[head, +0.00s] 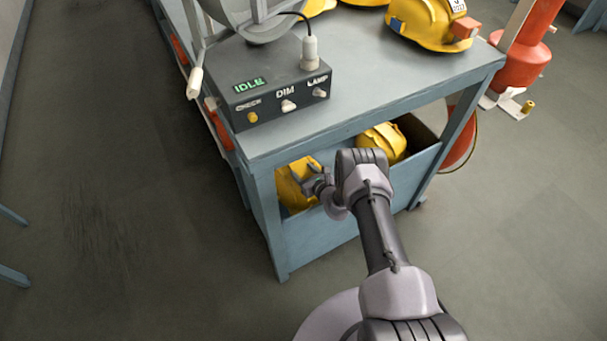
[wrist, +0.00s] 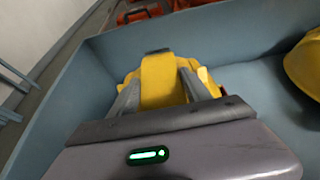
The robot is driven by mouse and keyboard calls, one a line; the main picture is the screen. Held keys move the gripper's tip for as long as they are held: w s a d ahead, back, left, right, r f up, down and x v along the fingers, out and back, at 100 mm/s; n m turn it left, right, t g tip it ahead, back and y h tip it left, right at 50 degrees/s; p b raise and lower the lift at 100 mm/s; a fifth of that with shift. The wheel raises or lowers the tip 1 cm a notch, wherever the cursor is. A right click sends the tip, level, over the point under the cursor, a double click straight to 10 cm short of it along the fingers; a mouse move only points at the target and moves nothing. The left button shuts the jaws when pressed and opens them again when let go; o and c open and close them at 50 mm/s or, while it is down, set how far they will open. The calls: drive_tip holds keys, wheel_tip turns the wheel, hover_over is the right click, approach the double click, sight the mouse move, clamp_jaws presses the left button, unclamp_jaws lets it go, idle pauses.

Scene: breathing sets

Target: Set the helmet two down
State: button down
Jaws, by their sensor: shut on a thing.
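My gripper (head: 316,185) is shut on a yellow helmet (head: 291,188) at the left end of the open bin under the bench. In the wrist view, the two grey fingers close on a raised yellow part of this helmet (wrist: 160,82). No number shows on it, so I take it as helmet two from the grip alone. The helmet sits below the bin's rim, inside its walls. I cannot tell whether it touches the bin floor, as my gripper and the front wall hide its underside.
The blue-grey bin (head: 330,235) also holds another yellow helmet (head: 385,143) to the right, apart from the held one. The bench top (head: 370,85) overhangs the bin. On it stand a control box (head: 268,90) reading IDLE and a yellow helmet (head: 430,22).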

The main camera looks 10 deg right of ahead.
drive_tip(key=shift+r, duration=0.2)
drive_tip(key=shift+f, duration=0.6)
drive_tip(key=shift+c, duration=2.4)
unclamp_jaws()
drive_tip(key=shift+r, duration=0.75)
drive_tip(key=p+v, duration=0.6)
drive_tip(key=v, duration=0.6)
drive_tip(key=shift+f, duration=0.2)
drive_tip(key=shift+s, duration=0.1)
